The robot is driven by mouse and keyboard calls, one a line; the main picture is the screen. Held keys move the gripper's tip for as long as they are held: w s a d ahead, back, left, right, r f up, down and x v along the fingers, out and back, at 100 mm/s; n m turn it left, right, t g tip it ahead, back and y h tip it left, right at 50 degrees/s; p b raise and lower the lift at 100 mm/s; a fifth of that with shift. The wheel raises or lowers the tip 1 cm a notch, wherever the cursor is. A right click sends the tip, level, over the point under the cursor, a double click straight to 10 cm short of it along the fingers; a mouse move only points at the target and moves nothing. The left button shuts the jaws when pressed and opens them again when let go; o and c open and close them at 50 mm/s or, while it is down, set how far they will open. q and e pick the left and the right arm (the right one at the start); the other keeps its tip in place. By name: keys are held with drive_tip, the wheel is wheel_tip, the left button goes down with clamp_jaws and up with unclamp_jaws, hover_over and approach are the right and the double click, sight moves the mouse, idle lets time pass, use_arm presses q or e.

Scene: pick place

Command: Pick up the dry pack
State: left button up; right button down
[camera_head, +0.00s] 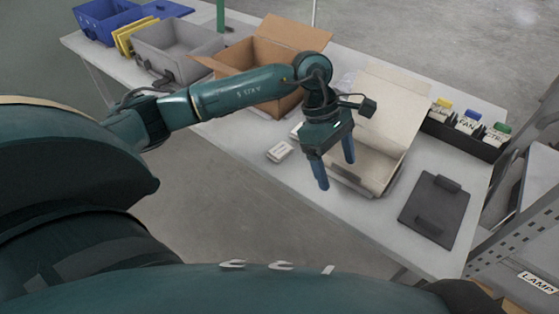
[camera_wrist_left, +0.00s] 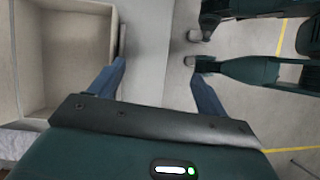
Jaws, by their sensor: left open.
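A small white packet (camera_head: 280,151), probably the dry pack, lies on the table in the head view, left of my left gripper (camera_head: 336,173). A second pale item (camera_head: 297,131) shows just behind it, partly hidden by my gripper. My left gripper is open and empty, its blue fingers pointing down near the table's front edge, beside the open cream box. In the left wrist view the open fingers (camera_wrist_left: 157,70) have only tabletop and floor between them. The packet cannot be made out there. My right gripper is not seen.
The cream box (camera_head: 394,102) stands behind my gripper, its inside also in the wrist view (camera_wrist_left: 82,55). A cardboard box (camera_head: 265,55), grey bin (camera_head: 180,48) and blue bin (camera_head: 103,21) stand left.

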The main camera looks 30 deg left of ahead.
use_arm(q)
drive_tip(key=w+a+r+t+y+b, duration=0.1)
drive_tip(key=w+a+r+y, duration=0.15)
drive_tip(key=a, duration=0.45)
drive_tip(key=w+a+r+t+y, duration=0.1)
drive_tip(key=w+a+y, duration=0.1)
drive_tip(key=a+y, duration=0.35)
drive_tip(key=h, duration=0.1)
hover_over(281, 150)
drive_tip(key=f, duration=0.6)
drive_tip(key=shift+s+d+f, duration=0.15)
drive_tip(key=shift+d+f, duration=0.15)
drive_tip(key=shift+d, duration=0.05)
drive_tip(key=shift+a+f, duration=0.15)
drive_tip(key=shift+f, duration=1.35)
drive_tip(key=shift+a+f, duration=0.15)
drive_tip(key=shift+f, duration=1.3)
drive_tip(key=shift+c, duration=0.4)
drive_tip(key=c, duration=1)
drive_tip(key=shift+o, duration=0.2)
drive_tip(key=shift+r, duration=0.1)
